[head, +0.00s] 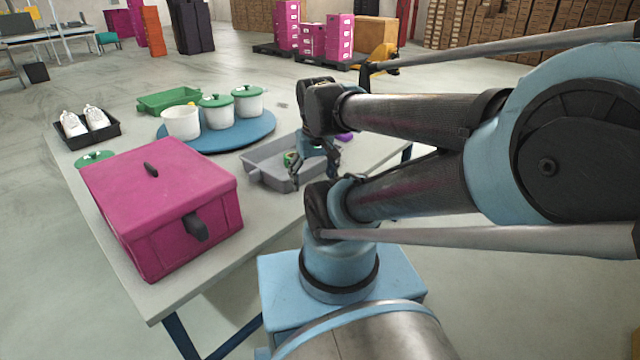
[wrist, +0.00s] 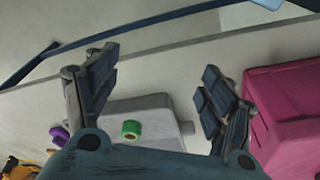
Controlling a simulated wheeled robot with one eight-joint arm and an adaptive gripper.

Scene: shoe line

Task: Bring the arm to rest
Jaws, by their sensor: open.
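My gripper (head: 314,180) hangs over the grey tray on the table in the head view, fingers pointing down. In the wrist view my gripper (wrist: 160,90) has its two fingers spread wide apart, with nothing between them. My arm reaches in from the right of the head view, folded, with its links in front of the table's right part. Part of the grey tray is hidden behind the gripper.
The table (head: 185,285) holds a magenta box (head: 150,200), a grey tray (head: 262,172) with a green roll (wrist: 131,129), a blue round board (head: 235,138) with white pots, a green tray (head: 165,101) and a black tray (head: 72,141) with white shoes. A purple thing (wrist: 59,136) lies beyond the grey tray.

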